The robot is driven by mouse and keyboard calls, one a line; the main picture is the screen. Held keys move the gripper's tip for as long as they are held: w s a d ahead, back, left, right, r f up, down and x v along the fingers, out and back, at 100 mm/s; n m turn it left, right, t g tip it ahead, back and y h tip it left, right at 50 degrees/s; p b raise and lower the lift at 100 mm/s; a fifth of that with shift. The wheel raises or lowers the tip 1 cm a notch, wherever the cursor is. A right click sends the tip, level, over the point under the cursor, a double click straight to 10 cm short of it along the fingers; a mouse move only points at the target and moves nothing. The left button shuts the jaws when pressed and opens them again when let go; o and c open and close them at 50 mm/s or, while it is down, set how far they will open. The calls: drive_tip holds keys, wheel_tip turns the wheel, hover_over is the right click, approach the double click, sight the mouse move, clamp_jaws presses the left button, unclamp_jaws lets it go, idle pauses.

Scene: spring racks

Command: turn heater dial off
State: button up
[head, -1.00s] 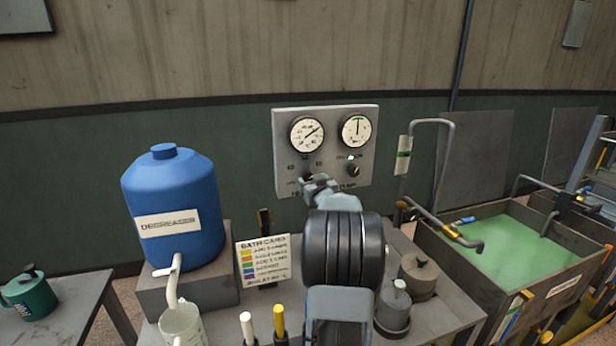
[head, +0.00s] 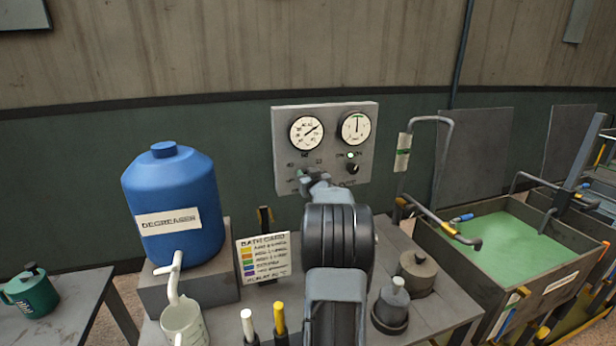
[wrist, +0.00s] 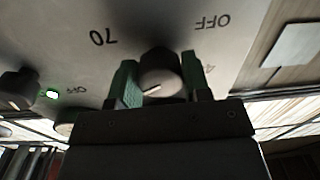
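The heater dial (wrist: 158,72) is a dark round knob with a pale pointer mark, on the grey control panel (head: 326,113). In the wrist view, which is upside down, the panel face carries printed "70" and "OFF" near this dial. My gripper (wrist: 160,80) has its two green fingers spread on either side of the dial, very close to its sides; firm contact is not clear. In the head view my gripper (head: 314,180) is at the panel's lower left and hides the dial.
Two gauges (head: 306,132) sit on the panel's upper part. A second knob (head: 352,168) with a green light is at right. Below are a blue degreaser tank (head: 172,205), a bath card (head: 263,259), a lidded pot (head: 417,272) and a green bath (head: 520,240).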

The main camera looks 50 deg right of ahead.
drive_tip(key=c, duration=0.4)
drive_tip(key=shift+f+b, duration=0.1)
drive_tip(key=shift+b, duration=0.2)
